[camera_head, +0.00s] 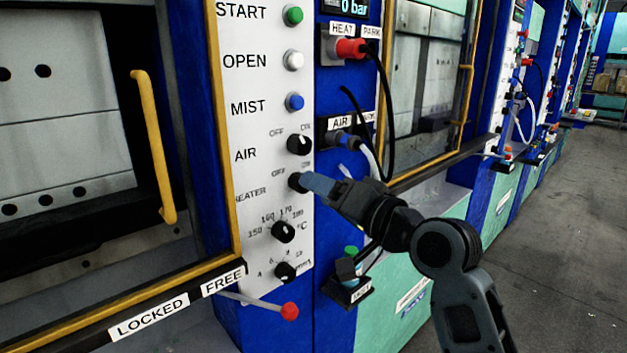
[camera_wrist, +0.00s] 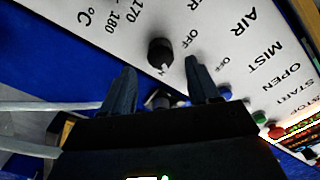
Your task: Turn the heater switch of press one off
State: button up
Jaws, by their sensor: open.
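The heater switch (camera_head: 296,181) is a black knob on press one's white panel (camera_head: 247,130), beside the HEATER label. My gripper (camera_head: 314,184) is at its right side in the head view and partly covers it. In the wrist view, the heater switch (camera_wrist: 160,52) appears just beyond and between the two fingertips of my open gripper (camera_wrist: 158,68). A white mark on its face points toward the lower picture edge, away from the nearby OFF print. I cannot tell whether a finger touches the knob.
The black air switch (camera_head: 299,144) is just above, and the temperature dial (camera_head: 283,231) and a second dial (camera_head: 285,271) are below. A red plug (camera_head: 350,48) with a black cable hangs right of the panel. A yellow handle (camera_head: 152,145) is on the left door.

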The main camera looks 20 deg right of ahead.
jog(key=shift+p+x, duration=0.3)
jog(key=shift+x, duration=1.7)
jog(key=shift+a, duration=0.15)
jog(key=c, duration=1)
jog(key=shift+c, duration=0.2)
